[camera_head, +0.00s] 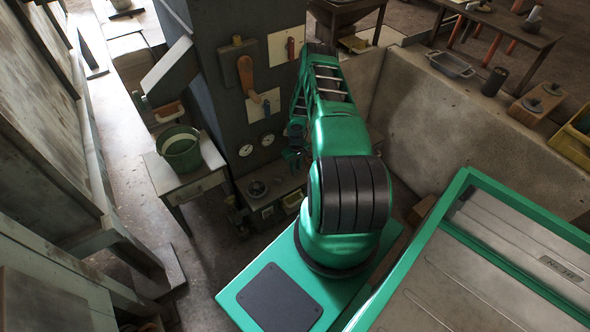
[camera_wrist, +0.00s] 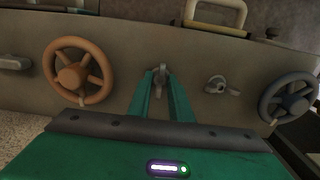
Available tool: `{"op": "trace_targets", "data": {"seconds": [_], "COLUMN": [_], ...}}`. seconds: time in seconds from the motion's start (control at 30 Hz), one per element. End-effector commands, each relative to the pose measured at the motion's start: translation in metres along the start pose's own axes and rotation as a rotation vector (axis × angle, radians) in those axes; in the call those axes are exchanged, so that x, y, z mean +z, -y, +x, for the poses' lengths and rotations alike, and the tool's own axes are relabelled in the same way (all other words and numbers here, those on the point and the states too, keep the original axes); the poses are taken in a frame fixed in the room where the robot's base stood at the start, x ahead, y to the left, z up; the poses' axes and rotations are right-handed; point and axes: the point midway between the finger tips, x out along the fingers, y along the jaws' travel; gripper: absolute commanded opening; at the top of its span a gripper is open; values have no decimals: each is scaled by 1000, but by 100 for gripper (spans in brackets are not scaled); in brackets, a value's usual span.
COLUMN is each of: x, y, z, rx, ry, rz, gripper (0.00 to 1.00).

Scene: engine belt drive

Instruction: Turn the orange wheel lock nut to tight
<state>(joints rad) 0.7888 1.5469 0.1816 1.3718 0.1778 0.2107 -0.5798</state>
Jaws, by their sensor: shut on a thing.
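The orange wheel (camera_wrist: 78,73) is a spoked handwheel on the grey panel, at the left of the wrist view. To its right a small metal lock nut (camera_wrist: 162,74) sits on the panel, nearer to the orange wheel than to the dark wheel. My gripper (camera_wrist: 160,80) reaches the panel with its two green fingers shut on this nut, one on each side. The fingers hide most of the nut, so its turn angle cannot be told.
A second wing nut (camera_wrist: 221,86) and a dark blue-grey wheel (camera_wrist: 288,98) are to the right on the panel. A grey lever (camera_wrist: 15,63) is at the far left. A pale handle (camera_wrist: 216,14) stands above. A green bucket (camera_head: 180,148) stands on a small table left of my arm.

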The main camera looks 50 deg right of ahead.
Motion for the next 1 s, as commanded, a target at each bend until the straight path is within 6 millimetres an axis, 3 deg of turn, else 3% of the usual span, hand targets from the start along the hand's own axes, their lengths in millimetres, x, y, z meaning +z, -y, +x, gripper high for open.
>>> {"op": "trace_targets", "data": {"seconds": [0.37,1.0], "x": [0,0], "y": [0,0], "z": [1,1], "rx": [-3,-6], "ry": [0,0], "rz": [189,794], "gripper": [0,0]}}
